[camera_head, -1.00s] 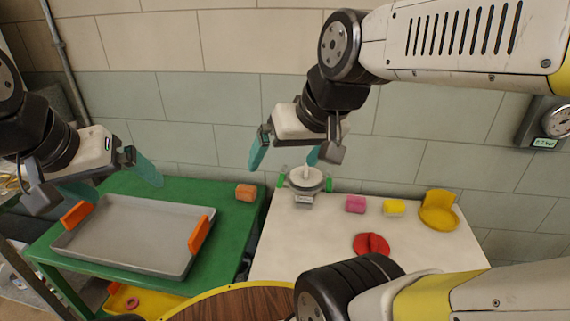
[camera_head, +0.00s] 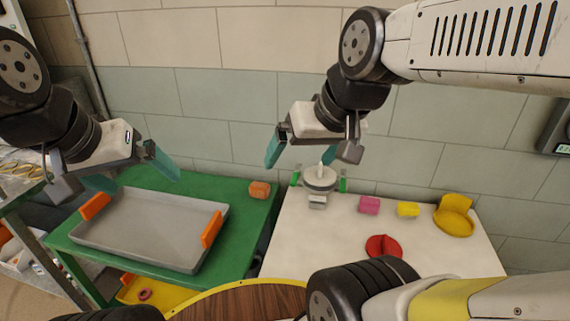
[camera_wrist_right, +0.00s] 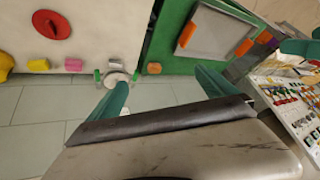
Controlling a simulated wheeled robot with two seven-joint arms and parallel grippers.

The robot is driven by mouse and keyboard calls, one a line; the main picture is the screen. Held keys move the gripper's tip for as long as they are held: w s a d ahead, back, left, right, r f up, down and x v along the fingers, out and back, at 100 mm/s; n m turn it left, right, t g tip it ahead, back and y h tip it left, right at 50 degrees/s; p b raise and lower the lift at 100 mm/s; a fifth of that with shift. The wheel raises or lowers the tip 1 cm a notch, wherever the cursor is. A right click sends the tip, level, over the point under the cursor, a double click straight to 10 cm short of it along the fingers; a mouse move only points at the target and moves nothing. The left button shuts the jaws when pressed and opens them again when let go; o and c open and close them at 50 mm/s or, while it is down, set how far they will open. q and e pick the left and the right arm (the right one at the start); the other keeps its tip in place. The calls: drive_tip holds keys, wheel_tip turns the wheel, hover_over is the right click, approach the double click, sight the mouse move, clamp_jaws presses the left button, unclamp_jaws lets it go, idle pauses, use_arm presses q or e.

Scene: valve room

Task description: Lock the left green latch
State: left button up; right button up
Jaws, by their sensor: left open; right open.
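A grey-white round device (camera_head: 320,179) with an upright knob stands at the back left of the white table. A left green latch (camera_head: 295,177) and a right green latch (camera_head: 343,184) stick up at its sides. The device also shows in the right wrist view (camera_wrist_right: 115,78), where the left latch (camera_wrist_right: 136,76) appears on its right side. My right gripper (camera_head: 308,155) is open and empty, with its teal fingers above and behind the device, apart from the left latch. My left gripper (camera_head: 133,173) is open and empty above the grey tray.
The grey tray (camera_head: 150,232) with orange handles sits on the green table (camera_head: 245,215), near an orange block (camera_head: 259,189). On the white table (camera_head: 310,235) are a pink block (camera_head: 369,205), yellow block (camera_head: 408,209), red disc (camera_head: 383,247) and yellow holder (camera_head: 455,222). A wall rises behind.

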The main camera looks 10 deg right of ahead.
drive_tip(key=shift+w, duration=0.1)
drive_tip(key=c, duration=0.4)
drive_tip(key=shift+w+d+m, duration=0.1)
drive_tip(key=shift+w+m, duration=0.2)
drive_tip(key=shift+c, duration=1.4)
drive_tip(key=w+m, duration=0.2)
drive_tip(key=w+d+m+g, duration=0.1)
drive_tip(key=w+m, duration=0.1)
drive_tip(key=w, duration=0.1)
drive_tip(key=w+d+m, duration=0.1)
drive_tip(key=w+m, duration=0.1)
drive_tip(key=shift+w+f+g+y, duration=0.3)
clamp_jaws()
drive_tip(key=w+d+f+m+g, duration=0.1)
drive_tip(key=w+d+f+m, duration=0.4)
drive_tip(key=w+f+m, duration=0.3)
drive_tip(key=w+d+f+m+g+y, duration=0.1)
drive_tip(key=w+d+f+m, duration=0.5)
drive_tip(key=w+m, duration=0.3)
drive_tip(key=shift+w+f+g, duration=0.2)
drive_tip(key=shift+f+g, duration=0.1)
drive_tip(key=shift+f, duration=0.55)
